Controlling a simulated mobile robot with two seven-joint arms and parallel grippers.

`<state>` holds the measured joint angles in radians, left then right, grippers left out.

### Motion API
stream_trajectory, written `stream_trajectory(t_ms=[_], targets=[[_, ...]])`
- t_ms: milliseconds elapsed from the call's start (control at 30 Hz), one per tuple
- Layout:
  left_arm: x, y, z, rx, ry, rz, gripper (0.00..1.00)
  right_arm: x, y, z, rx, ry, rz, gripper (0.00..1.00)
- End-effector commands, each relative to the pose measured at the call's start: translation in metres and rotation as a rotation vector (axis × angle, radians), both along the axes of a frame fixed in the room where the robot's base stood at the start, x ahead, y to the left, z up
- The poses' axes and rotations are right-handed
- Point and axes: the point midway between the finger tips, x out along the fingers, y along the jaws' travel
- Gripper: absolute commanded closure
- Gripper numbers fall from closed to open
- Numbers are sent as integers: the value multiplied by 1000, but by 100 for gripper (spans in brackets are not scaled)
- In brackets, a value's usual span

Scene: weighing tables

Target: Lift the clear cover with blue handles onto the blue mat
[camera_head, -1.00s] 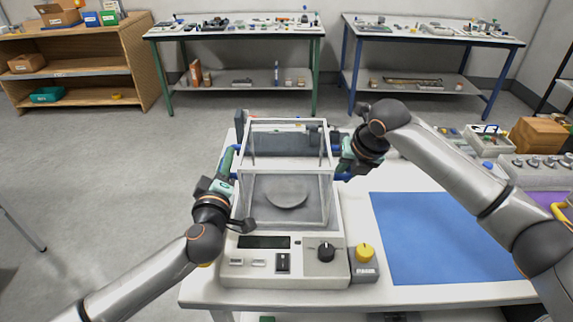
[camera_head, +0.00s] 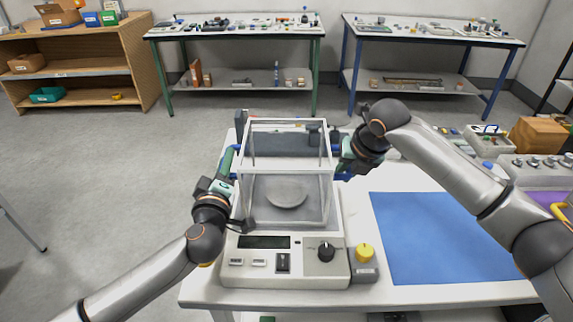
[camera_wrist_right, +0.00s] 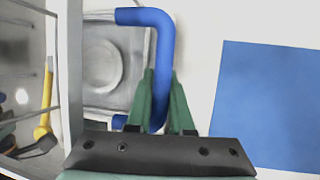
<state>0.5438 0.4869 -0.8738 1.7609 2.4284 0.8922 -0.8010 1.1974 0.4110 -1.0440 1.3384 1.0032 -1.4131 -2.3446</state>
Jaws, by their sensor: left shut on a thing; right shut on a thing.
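The clear cover (camera_head: 287,122) is a see-through box with pale edges, over the weighing pan (camera_head: 287,191) of the balance (camera_head: 270,255). I cannot tell whether its lower edge touches the balance. My left gripper (camera_head: 233,165) is shut on the cover's left handle, which is mostly hidden. My right gripper (camera_head: 343,160) is shut on the right blue handle. In the right wrist view, its green fingers (camera_wrist_right: 160,100) close around the blue handle (camera_wrist_right: 158,30). The blue mat (camera_head: 430,238) lies flat and empty on the table, right of the balance.
A small grey box with a yellow knob (camera_head: 365,253) stands between balance and mat. Behind the mat are grey devices (camera_head: 540,168) and a brown wooden box (camera_head: 540,136). My right arm passes above the mat's right side. The white table (camera_head: 210,290) has its front edge close by.

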Motion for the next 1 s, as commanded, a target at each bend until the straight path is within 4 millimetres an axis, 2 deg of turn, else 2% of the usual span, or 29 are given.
stream_trajectory(t_ms=[33,367,1000], targets=[[-1,4,-9,11,17,9,100,1,-4,-1,-5,1,-8,100],[0,4,-4,11,13,10,100,2,-4,4,-5,-2,-8,100],[1,5,48,8,2,11,100,2,-6,51,-5,-4,-12,100]])
